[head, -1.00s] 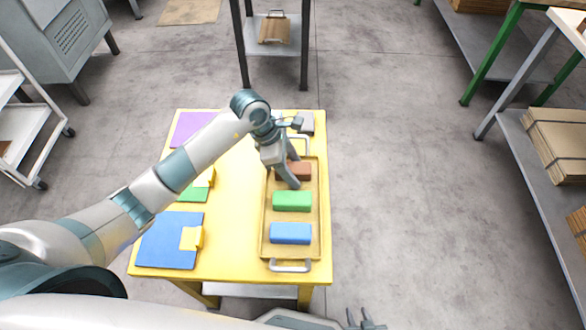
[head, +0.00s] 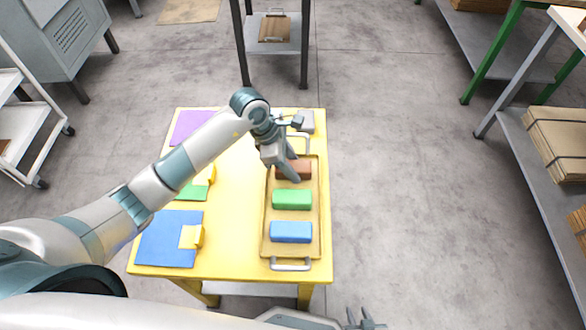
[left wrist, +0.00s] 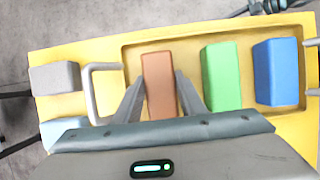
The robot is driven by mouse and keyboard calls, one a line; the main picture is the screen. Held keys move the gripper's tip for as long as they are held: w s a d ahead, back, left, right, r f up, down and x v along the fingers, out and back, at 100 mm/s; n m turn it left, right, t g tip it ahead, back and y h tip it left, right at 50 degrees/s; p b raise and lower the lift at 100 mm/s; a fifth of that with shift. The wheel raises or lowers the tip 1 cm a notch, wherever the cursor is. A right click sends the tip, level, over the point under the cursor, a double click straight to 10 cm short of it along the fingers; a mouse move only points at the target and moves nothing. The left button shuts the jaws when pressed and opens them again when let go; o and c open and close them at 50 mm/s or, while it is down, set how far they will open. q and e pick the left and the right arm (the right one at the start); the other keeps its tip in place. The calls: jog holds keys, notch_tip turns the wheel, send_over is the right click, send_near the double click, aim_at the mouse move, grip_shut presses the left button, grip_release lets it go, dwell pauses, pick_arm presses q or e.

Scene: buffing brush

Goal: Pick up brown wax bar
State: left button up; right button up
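The brown wax bar (head: 299,171) lies at the far end of a shallow yellow tray (head: 267,225), partly covered by my left gripper in the head view. My left gripper (head: 292,169) reaches down over it. In the left wrist view, its fingers (left wrist: 159,88) stand on both long sides of the brown bar (left wrist: 159,75) and appear to touch it. The bar still looks level in the tray. My right gripper (head: 360,318) shows at the bottom edge of the head view, fingers apart and empty, away from the table.
A green bar (head: 292,200) and a blue bar (head: 291,232) lie nearer in the tray. A grey block (head: 306,122) sits beyond the tray's far handle. Coloured pads, including a blue one (head: 160,240), lie on the left side of the yellow table (head: 232,225).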

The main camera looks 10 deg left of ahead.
aim_at(299, 165)
pick_arm(q)
jog(key=c, duration=0.6)
jog(key=shift+o, duration=0.2)
pick_arm(e)
jog(key=shift+r, duration=0.1)
